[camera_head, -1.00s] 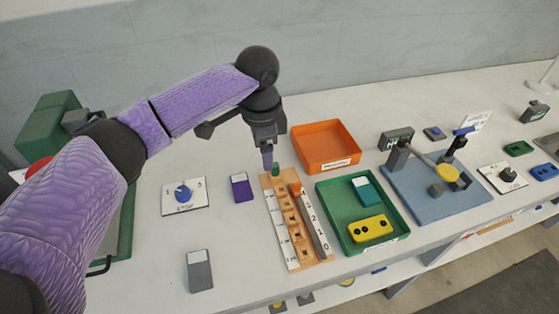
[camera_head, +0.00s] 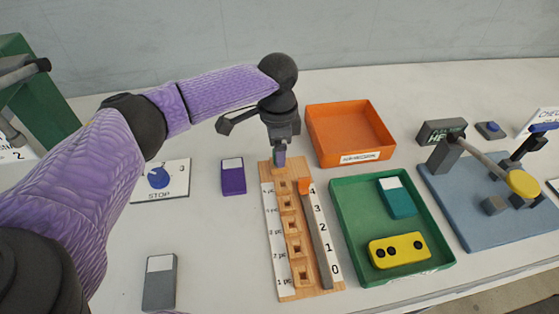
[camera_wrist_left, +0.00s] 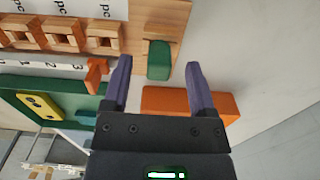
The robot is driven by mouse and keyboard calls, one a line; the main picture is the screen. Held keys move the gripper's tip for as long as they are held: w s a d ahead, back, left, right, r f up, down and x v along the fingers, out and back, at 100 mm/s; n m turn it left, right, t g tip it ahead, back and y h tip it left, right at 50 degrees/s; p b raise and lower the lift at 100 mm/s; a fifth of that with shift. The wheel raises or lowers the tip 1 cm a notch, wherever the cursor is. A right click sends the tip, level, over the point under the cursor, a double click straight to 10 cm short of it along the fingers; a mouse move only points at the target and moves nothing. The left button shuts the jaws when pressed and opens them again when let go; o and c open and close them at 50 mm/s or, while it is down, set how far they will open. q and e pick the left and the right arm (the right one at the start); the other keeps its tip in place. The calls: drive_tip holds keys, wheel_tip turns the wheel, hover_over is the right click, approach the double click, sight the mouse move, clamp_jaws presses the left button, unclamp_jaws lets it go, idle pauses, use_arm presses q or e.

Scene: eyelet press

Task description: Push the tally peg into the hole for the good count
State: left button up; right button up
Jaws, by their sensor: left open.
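The wooden tally board (camera_head: 330,287) lies on the table with a row of square holes, "pc" labels on its left and a 0 to 3 scale on its right. The green tally peg (camera_wrist_left: 158,60) is at the board's far end, beyond the last visible hole block; how deep it sits cannot be told. In the head view my left gripper hides it. My left gripper (camera_head: 279,158) points down over that end. In the left wrist view its two fingers (camera_wrist_left: 156,82) are apart, with the peg in line with the gap and nothing held. My right gripper is out of view.
An orange pointer (camera_head: 306,186) stands near 3 on the scale. Right of the board are an orange tray (camera_head: 388,128) and a green tray (camera_head: 347,237) holding a teal and a yellow piece. A purple block (camera_head: 233,180) and a grey block (camera_head: 159,287) lie left.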

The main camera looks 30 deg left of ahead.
use_arm(q)
drive_tip(key=shift+f, duration=0.75)
clamp_jaws()
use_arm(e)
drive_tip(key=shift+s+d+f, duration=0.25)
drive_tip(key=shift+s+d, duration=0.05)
